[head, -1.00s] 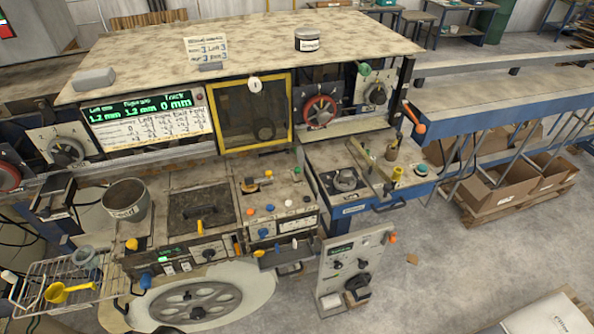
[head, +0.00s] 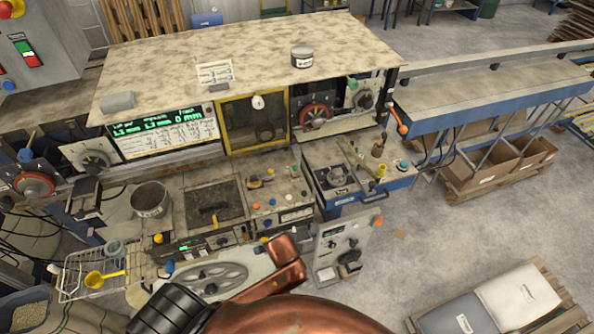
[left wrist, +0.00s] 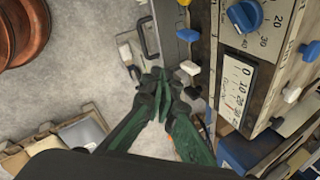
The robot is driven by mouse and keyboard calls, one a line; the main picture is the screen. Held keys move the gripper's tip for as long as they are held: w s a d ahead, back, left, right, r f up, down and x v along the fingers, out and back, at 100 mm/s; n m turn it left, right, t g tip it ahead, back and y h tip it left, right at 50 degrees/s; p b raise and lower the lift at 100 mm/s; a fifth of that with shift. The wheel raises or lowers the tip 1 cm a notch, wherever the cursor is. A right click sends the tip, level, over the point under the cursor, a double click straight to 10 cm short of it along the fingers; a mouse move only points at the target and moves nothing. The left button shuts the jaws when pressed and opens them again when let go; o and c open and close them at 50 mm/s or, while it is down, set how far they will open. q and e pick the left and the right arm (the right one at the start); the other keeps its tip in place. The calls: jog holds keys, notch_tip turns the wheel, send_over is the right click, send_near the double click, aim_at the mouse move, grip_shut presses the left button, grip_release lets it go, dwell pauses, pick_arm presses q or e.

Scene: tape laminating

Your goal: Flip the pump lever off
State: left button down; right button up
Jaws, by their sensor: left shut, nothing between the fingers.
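My left gripper (left wrist: 163,85) is shut and empty in the left wrist view, its dark green fingers together. It is beside the front of a machine panel. No label marks which lever is the pump's. In the head view my copper arm covers the bottom middle, and the gripper's fingers cannot be made out. My right gripper is not in view.
The panel carries a blue knob (left wrist: 244,16) and a gauge (left wrist: 236,92). A wire rack (head: 75,280) is at left, a pallet of sacks (head: 490,305) at lower right.

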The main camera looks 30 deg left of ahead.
aim_at(295, 169)
pick_arm(q)
jog(key=w+a+r+m+t+y, duration=0.1)
jog(key=w+r+m+t+y, duration=0.2)
jog(key=w+r+m, duration=0.8)
notch_tip(295, 169, up, 5)
jog(key=m+y, duration=0.2)
jog(key=m, duration=0.1)
jog(key=shift+w+f+m+t+y+p, duration=0.15)
jog(key=shift+w+m+t+y+p, duration=0.15)
jog(key=shift+w+t+p, duration=0.1)
jog(key=b+x, duration=0.2)
jog(key=x, duration=0.8)
jog(key=shift+w+a+b, duration=0.15)
jog(key=shift+a+b, duration=0.1)
jog(key=shift+b, duration=0.05)
jog(key=shift+w+a+r+p, duration=0.15)
jog(key=shift+w+a, duration=0.2)
jog(key=shift+w, duration=0.15)
jog(key=shift+w+a+r+p, duration=0.15)
jog(key=shift+w+a+r, duration=0.05)
jog(key=shift+w+a, duration=0.5)
jog(key=shift+w, duration=0.15)
